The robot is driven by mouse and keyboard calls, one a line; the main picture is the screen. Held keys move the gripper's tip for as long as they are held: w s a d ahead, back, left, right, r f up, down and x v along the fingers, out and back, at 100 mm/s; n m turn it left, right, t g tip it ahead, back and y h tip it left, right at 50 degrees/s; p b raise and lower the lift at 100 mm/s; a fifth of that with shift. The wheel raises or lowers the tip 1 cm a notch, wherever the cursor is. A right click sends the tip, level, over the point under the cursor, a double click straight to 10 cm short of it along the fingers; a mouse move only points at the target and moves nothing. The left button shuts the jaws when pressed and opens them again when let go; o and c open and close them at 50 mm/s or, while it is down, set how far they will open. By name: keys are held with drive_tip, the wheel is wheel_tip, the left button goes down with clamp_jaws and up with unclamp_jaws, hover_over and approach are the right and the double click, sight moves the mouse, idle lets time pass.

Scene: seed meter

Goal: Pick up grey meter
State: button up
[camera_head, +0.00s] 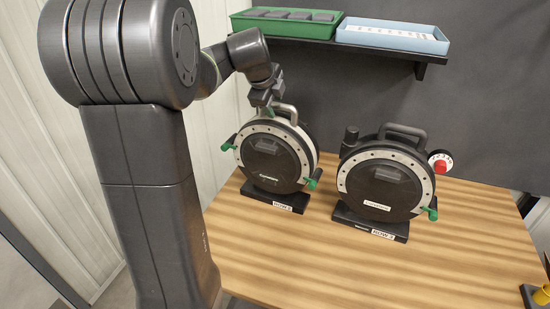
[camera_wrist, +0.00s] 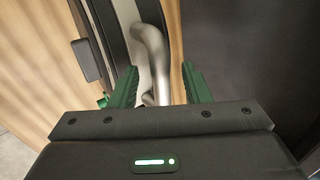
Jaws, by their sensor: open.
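The grey meter (camera_head: 308,139), a round drum with a silver handle (camera_head: 287,110), stands upright on its dark base at the left of the table. My gripper (camera_head: 266,104) is at the top of this meter, by the handle. In the wrist view the silver handle (camera_wrist: 151,55) shows between the two green fingers of my gripper (camera_wrist: 160,82). The fingers are apart, with a gap on each side of the handle. How deep the handle sits between them is hard to tell.
A second, black meter (camera_head: 385,186) with a dark handle and a red knob stands to the right on the wooden table (camera_head: 300,265). A wall shelf (camera_head: 380,50) above holds a green tray (camera_head: 240,27) and a blue tray (camera_head: 440,45). The table front is clear.

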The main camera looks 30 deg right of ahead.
drive_tip(key=shift+c, duration=0.4)
clamp_jaws()
idle(0.9)
drive_tip(key=shift+w+r, duration=0.15)
drive_tip(key=shift+r, duration=0.1)
